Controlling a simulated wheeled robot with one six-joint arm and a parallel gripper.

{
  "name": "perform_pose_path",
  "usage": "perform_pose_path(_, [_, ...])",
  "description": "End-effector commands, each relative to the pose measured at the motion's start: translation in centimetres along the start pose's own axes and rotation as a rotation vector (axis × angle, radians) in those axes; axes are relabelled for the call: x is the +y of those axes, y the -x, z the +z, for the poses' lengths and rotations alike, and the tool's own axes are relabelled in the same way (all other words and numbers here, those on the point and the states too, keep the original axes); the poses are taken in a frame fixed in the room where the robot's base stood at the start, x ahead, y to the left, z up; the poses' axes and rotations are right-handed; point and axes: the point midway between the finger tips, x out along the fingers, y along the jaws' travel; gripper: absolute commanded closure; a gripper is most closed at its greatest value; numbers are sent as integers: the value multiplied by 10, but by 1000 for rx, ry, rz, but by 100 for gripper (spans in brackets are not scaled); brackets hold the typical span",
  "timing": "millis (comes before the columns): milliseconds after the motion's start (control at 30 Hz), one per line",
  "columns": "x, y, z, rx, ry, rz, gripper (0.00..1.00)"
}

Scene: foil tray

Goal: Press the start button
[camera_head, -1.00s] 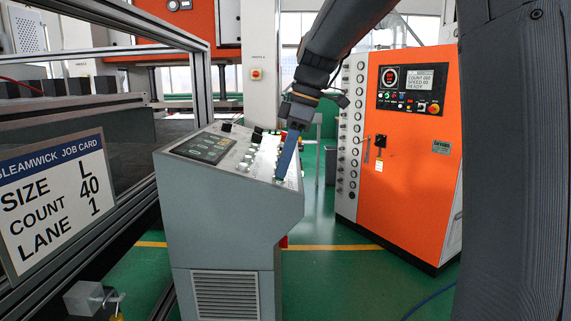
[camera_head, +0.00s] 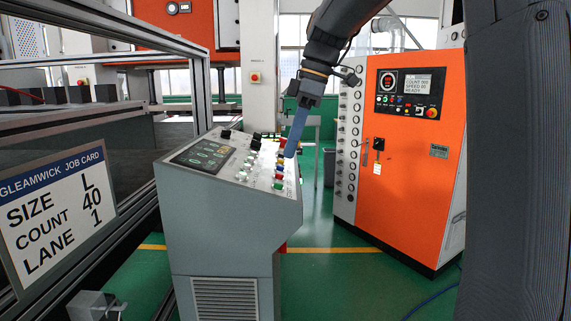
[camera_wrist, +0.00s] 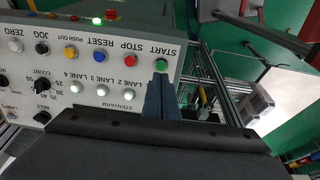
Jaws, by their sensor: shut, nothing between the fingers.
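The green START button (camera_wrist: 161,65) sits at the end of a button row on the sloped console panel, beside the red STOP button (camera_wrist: 130,58). In the head view the green button (camera_head: 278,186) is at the panel's near right edge. My gripper (camera_head: 289,155) is shut and empty, its blue fingers pointing down over the right side of the panel. In the wrist view my gripper's fingertips (camera_wrist: 163,78) overlap the near side of the START button in the picture.
The grey console (camera_head: 225,230) also carries a dark screen (camera_head: 203,152), knobs and white lane buttons (camera_wrist: 102,90). A job card (camera_head: 60,210) reads size L, count 40, lane 1. An orange cabinet (camera_head: 405,190) stands to the right. Green floor lies between.

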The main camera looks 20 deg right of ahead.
Motion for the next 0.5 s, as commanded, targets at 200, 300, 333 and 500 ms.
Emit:
perform_pose_path(200, [2,40,-1,0,1,5,100])
perform_pose_path(300, [2,53,-1,0,1,3,100])
perform_pose_path(333, [2,56,-1,0,1,3,100])
perform_pose_path(500, [1,65,-2,0,1,2,100])
